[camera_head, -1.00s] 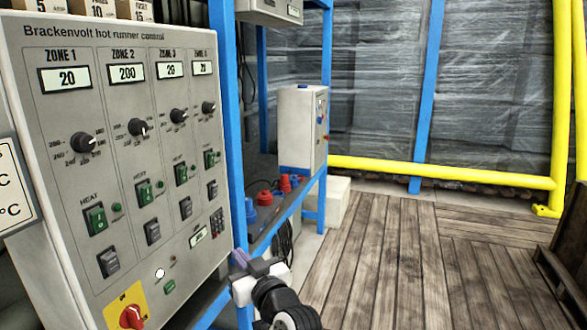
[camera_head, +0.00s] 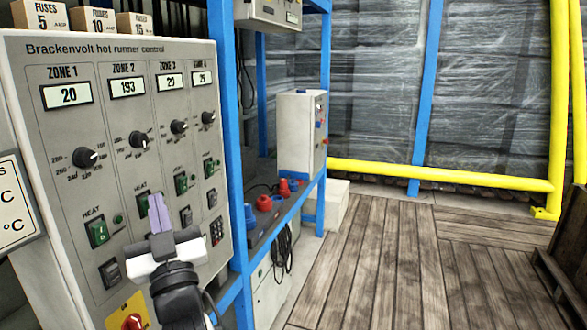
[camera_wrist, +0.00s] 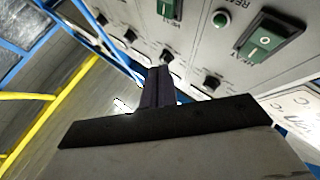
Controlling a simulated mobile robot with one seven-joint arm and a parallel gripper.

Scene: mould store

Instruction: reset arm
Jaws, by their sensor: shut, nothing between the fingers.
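My gripper (camera_head: 158,212) stands in front of the lower middle of the grey hot runner control panel (camera_head: 40,140), its fingers pointing up. The lilac fingers are together with nothing between them. In the wrist view the closed fingers (camera_wrist: 159,87) show dark, with the panel behind them. My gripper hides part of the zone 2 and zone 3 switch rows; I cannot tell whether it touches the panel. The displays read 20 for zone 1 and 193 for zone 2 (camera_head: 128,87). A green heat switch (camera_wrist: 262,36) is near in the wrist view.
Fuse boxes (camera_head: 90,20) stand on top of the panel. A blue rack (camera_head: 222,110) with a white control box (camera_head: 295,130) is right of it. A yellow rail (camera_head: 440,175) crosses the back. The plank floor (camera_head: 390,250) is open.

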